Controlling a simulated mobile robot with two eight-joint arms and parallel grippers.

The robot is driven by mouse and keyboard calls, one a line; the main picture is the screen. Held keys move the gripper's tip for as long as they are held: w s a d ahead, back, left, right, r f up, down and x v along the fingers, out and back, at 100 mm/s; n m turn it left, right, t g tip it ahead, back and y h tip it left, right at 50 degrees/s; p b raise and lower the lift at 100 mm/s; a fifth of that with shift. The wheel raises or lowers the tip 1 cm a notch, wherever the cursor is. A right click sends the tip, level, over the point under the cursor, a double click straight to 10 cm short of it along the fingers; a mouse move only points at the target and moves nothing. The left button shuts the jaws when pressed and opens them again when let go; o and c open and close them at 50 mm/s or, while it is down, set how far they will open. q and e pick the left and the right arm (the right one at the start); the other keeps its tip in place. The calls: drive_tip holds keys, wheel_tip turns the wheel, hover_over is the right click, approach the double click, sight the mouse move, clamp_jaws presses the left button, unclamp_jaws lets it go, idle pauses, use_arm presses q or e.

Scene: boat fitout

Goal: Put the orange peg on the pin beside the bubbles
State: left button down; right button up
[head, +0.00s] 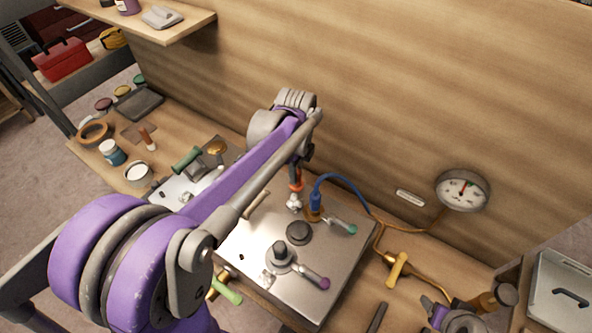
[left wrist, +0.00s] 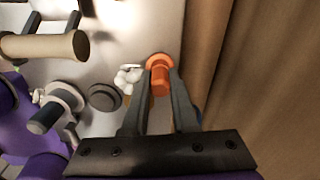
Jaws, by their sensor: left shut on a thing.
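My left gripper (head: 296,172) reaches over the metal panel and is shut on the orange peg (head: 296,184). In the left wrist view the peg (left wrist: 159,80) sits between the two grey fingertips (left wrist: 160,85), with its wider orange rim at the far end. A white cluster like bubbles (head: 294,202) is right by the peg in the head view; it also shows just left of the peg in the left wrist view (left wrist: 128,79). I cannot make out a pin beside these bubbles, nor whether the peg touches the panel. My right gripper's fingers do not show.
A blue fitting (head: 315,202) with a hose stands close to the right of the peg. A black disc (head: 299,232), a grey knob (head: 279,254) and a purple-tipped lever (head: 314,278) are nearer on the panel. The wooden wall and a gauge (head: 462,190) are behind.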

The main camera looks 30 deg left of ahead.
use_arm(q)
drive_tip(key=shift+f, duration=0.3)
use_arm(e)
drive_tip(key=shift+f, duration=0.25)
use_arm(q)
drive_tip(key=shift+f+b, duration=0.4)
drive_tip(key=shift+f, duration=0.05)
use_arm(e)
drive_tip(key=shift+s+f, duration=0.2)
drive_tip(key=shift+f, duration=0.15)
use_arm(q)
drive_tip(key=c, duration=0.6)
unclamp_jaws()
drive_tip(key=o, duration=0.5)
drive_tip(key=shift+o, duration=0.2)
drive_tip(key=shift+r+p, duration=2.15)
drive_tip(key=shift+r, duration=2.15)
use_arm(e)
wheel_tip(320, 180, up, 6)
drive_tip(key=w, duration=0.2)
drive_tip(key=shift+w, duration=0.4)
